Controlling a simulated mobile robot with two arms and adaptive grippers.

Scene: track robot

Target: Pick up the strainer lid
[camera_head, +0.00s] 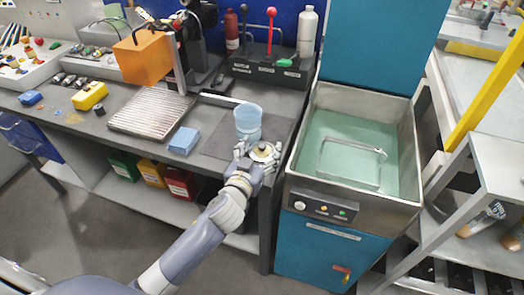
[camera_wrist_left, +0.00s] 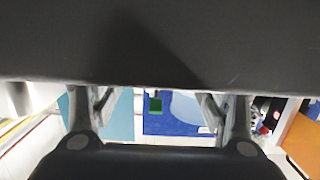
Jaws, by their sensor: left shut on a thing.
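The strainer lid (camera_head: 263,150) shows as a small round piece with a pale yellowish middle, partly covered by my fingers. My left gripper (camera_head: 257,157) is shut on it, at the front right edge of the workbench. A translucent light-blue container (camera_head: 248,118) stands upright just behind the gripper. In the left wrist view, the two fingers of my left gripper (camera_wrist_left: 157,103) stand apart, and a broad dark surface fills the top; I cannot tell what it is. My right gripper is not in view.
A teal washing tank (camera_head: 352,135) stands right of the workbench. A blue sponge-like block (camera_head: 184,140) and a ribbed metal tray (camera_head: 150,113) lie to the left. An orange box (camera_head: 142,57) and a white bottle (camera_head: 307,32) stand farther back.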

